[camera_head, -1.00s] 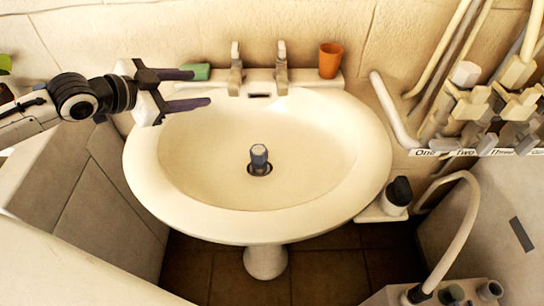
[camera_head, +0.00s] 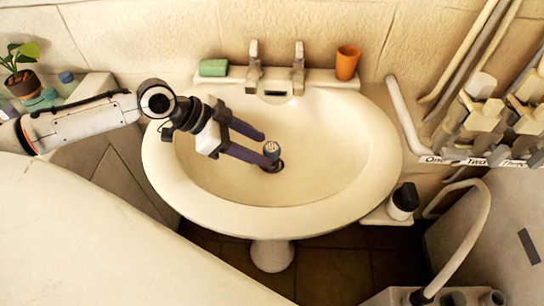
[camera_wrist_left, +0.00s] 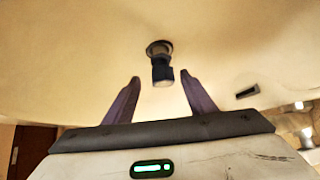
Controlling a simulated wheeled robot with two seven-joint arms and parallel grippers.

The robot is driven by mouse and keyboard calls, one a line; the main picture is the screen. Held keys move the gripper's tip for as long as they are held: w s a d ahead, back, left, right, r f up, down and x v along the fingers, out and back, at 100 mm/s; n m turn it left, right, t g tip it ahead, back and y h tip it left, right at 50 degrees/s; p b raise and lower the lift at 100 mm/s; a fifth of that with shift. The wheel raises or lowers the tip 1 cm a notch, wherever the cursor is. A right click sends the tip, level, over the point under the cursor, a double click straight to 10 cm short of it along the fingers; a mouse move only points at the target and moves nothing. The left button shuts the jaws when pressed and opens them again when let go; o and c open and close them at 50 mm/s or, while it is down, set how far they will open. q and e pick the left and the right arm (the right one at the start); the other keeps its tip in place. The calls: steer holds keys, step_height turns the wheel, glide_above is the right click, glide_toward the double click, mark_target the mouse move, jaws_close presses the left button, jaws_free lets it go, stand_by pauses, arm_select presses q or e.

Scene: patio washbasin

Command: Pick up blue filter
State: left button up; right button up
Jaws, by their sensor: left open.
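The blue filter (camera_head: 271,147) stands upright in the drain at the bottom of the cream washbasin (camera_head: 330,210). It has a dark blue body and a grey top. My left gripper (camera_head: 265,150) reaches into the bowl from the left with its two dark purple fingers pointing toward the filter. Its jaws are open and empty. In the left wrist view the filter (camera_wrist_left: 162,72) shows between and just beyond the fingertips, with a gap on each side. My right gripper is not in view.
A green bar (camera_head: 213,67), two taps (camera_head: 254,70) and an orange cup (camera_head: 346,62) line the basin's back ledge. A black-and-white container (camera_head: 403,201) stands at the lower right. Labelled fixtures and pipes (camera_head: 480,105) fill the right wall. The right half of the bowl is clear.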

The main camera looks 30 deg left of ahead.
mark_target(265, 148)
arm_select(q)
steer(key=shift+x, duration=2.65)
steer(key=shift+w+r, duration=0.1)
steer(key=shift+w, duration=0.1)
steer(key=c, duration=1.1)
